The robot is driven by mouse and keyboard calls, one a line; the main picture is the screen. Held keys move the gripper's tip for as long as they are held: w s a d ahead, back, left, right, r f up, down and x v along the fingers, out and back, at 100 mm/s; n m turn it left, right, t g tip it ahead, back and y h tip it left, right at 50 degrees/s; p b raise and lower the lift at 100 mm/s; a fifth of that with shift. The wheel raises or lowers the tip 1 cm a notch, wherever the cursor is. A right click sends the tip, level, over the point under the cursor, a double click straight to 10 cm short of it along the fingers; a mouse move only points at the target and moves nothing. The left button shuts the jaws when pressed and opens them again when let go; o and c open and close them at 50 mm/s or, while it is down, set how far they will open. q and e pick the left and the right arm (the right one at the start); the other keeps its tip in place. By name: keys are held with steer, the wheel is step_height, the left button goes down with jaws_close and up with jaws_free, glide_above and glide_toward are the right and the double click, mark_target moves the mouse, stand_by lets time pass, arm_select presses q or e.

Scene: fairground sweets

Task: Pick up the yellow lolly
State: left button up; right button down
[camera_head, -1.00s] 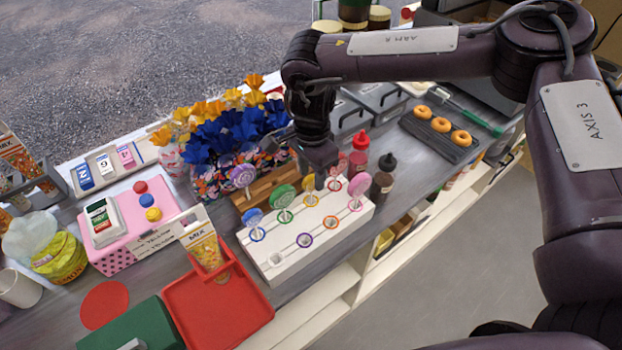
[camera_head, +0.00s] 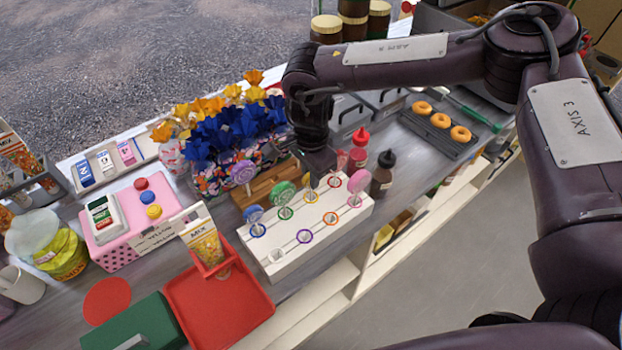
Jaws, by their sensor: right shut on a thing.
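A white lolly stand (camera_head: 262,252) with coloured rings stands on the counter. My right gripper (camera_head: 317,172) is over its back row, shut on the yellow lolly. The jaws hide nearly all of that lolly; only a thin, stick-like part shows below them, above the yellow ring (camera_head: 311,197). I cannot tell whether the stick is still in its hole. A blue lolly (camera_head: 253,214), a green lolly (camera_head: 284,192) and a pink lolly (camera_head: 358,181) stand upright in the stand, close to the gripper. My left gripper is not in view.
A purple lolly (camera_head: 243,172) shows by a wooden block (camera_head: 262,184) behind the stand. Red (camera_head: 359,150) and dark (camera_head: 383,172) sauce bottles stand to the right. Wrapped blue sweets (camera_head: 225,140) rise behind. A red tray (camera_head: 258,318) lies at front left.

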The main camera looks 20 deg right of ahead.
steer(key=shift+r, duration=0.1)
steer(key=shift+w+r, duration=0.1)
steer(key=shift+r, duration=0.55)
step_height(320, 180, up, 9)
steer(key=shift+f+b, duration=0.1)
steer(key=shift+b, duration=1.15)
step_height(320, 180, up, 10)
steer(key=shift+p, duration=0.45)
steer(key=shift+f, duration=0.1)
